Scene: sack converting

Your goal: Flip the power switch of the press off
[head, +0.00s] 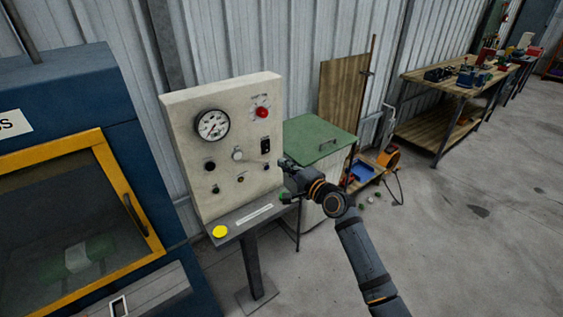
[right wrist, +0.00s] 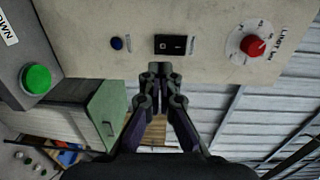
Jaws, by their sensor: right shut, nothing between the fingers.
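The power switch is a black rocker on the cream control panel (head: 190,130). It sits at the panel's right side, below the red knob; I see the switch (head: 265,145) in the head view and the switch (right wrist: 175,45) at the top middle of the right wrist view. My right gripper (head: 284,163) is at the panel's right edge, just below the switch. In the right wrist view the gripper (right wrist: 160,70) is shut and empty, its tips just short of the switch in the picture. I cannot tell whether they touch the panel. My left gripper is not in view.
A red knob (head: 262,113), a gauge (head: 212,125) and small buttons share the panel. A yellow button (head: 220,232) and a green button (right wrist: 37,79) sit on its ledge. The blue machine (head: 70,85) stands left; a green-topped cabinet (head: 318,135) stands behind my right arm.

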